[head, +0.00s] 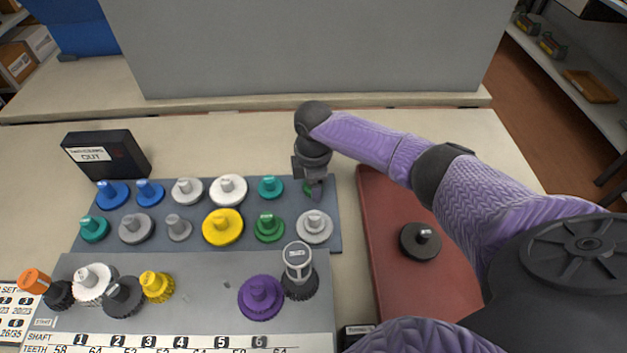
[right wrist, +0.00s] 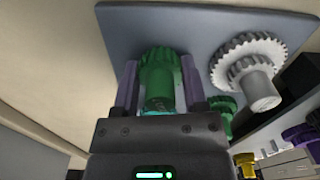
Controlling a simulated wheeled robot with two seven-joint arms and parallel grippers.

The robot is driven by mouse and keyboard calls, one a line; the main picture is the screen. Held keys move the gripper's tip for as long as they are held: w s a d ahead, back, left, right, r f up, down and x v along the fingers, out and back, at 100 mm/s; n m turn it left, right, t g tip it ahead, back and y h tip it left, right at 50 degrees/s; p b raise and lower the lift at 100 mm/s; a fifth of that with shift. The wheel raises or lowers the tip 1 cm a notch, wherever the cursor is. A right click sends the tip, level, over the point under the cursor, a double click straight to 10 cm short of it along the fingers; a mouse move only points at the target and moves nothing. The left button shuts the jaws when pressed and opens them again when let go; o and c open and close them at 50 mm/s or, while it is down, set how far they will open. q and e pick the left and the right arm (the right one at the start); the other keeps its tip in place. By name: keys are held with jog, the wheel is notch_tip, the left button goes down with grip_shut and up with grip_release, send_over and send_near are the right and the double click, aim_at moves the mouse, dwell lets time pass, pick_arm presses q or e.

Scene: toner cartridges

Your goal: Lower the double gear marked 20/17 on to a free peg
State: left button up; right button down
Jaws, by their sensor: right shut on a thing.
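My right gripper (head: 313,190) is at the far right corner of the blue-grey gear tray (head: 331,240). In the right wrist view its purple fingers (right wrist: 158,90) are shut on a small green gear (right wrist: 160,68). Only a sliver of this green gear (head: 306,188) shows in the head view. I cannot read a 20/17 mark on it, nor tell whether it touches the tray. The grey shaft board (head: 205,273) in front carries several gears. Small dark spots show on its bare middle, too small to tell as pegs. My left gripper is not in view.
A light grey gear (head: 314,227) stands just in front of my right gripper; a teal gear (head: 270,187) is to its left. A purple gear (head: 261,297) and a dark gear with a grey top (head: 299,275) stand on the board. A black gear (head: 420,242) lies on the red mat (head: 385,285).

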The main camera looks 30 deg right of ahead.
jog(key=shift+c, duration=0.4)
grip_release()
jog(key=shift+o, duration=0.2)
notch_tip(320, 180, up, 9)
jog(key=p, duration=0.4)
jog(key=shift+r, duration=0.45)
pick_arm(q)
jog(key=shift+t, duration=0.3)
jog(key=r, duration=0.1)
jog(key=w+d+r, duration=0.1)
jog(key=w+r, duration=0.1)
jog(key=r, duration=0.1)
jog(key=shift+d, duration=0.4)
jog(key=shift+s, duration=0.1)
